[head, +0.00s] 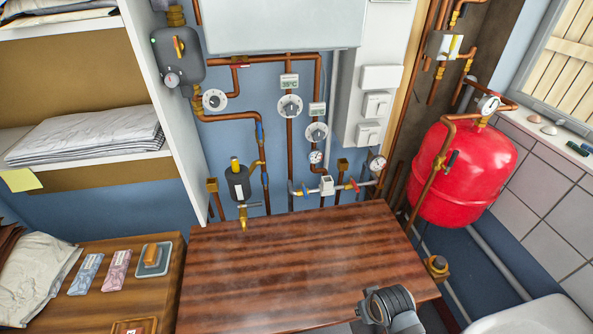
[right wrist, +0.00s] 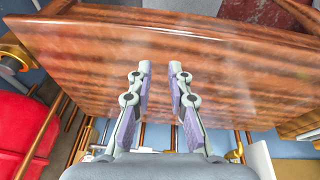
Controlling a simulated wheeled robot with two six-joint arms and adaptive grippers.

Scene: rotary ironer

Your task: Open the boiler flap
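The boiler appears to be the white box (head: 283,27) on the blue wall at the top of the head view. Its upper part is cut off, and I cannot make out a separate flap on it. My right gripper (right wrist: 160,68) shows in the right wrist view, with its two fingers apart and nothing between them. It is over or in front of the wooden worktop (right wrist: 225,60); the exact distance is unclear. In the head view only a dark joint of my right arm shows at the bottom right. My left gripper is not in view.
Copper pipes with dials and valves run below the boiler. A red tank (head: 462,172) stands at the right and a white shelf with folded linen (head: 90,135) at the left. The worktop (head: 290,260) is bare. A side table holds small packets (head: 115,270).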

